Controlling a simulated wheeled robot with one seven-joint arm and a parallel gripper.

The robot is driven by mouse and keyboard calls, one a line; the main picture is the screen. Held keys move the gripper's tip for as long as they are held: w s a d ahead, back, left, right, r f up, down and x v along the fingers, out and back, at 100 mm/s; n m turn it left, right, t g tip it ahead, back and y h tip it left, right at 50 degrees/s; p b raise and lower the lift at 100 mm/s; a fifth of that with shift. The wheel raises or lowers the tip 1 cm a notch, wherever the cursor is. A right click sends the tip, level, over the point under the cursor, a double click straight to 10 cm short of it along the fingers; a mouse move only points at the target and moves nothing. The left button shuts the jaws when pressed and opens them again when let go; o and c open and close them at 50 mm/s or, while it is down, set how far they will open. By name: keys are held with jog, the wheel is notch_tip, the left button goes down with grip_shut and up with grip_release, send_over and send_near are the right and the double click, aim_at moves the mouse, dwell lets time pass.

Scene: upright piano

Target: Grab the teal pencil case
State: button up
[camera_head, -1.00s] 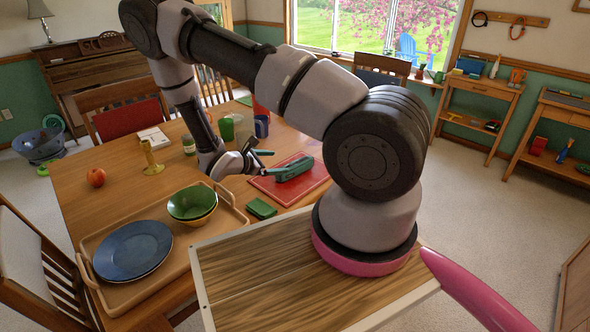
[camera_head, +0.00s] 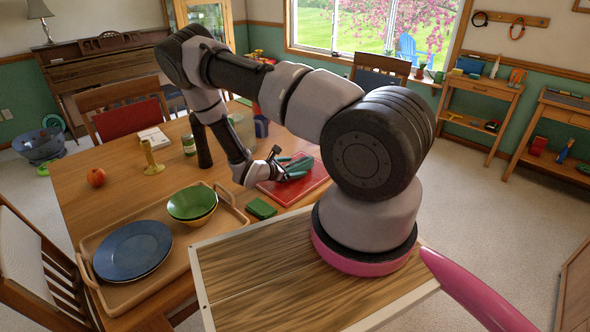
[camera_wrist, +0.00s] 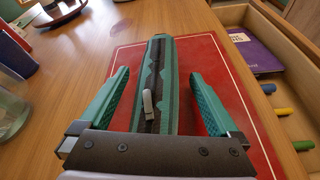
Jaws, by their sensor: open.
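The teal pencil case (camera_wrist: 160,75) lies on a red mat (camera_wrist: 215,60) with a pale border line. It has a dark strip along its top and a light zipper pull. In the wrist view, my gripper (camera_wrist: 165,85) is open, with one teal finger on each side of the case and a gap visible on both sides. Whether the fingers are low enough to reach around its sides, I cannot tell. In the head view, my gripper (camera_head: 283,163) is over the red mat (camera_head: 310,185), and the case (camera_head: 298,166) is partly hidden by it.
A small green item (camera_head: 261,208) lies in front of the mat. A wooden tray (camera_head: 232,216) holds a blue plate (camera_head: 132,250) and a green bowl (camera_head: 192,202). A blue cup (camera_head: 261,127) stands behind the mat. In the wrist view, a glass (camera_wrist: 12,105) stands at left and an open drawer (camera_wrist: 235,18) at right.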

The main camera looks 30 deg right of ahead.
jog(key=shift+w+d+f, duration=0.15)
jog(key=shift+w+d, duration=0.05)
jog(key=shift+d, duration=0.2)
grip_shut()
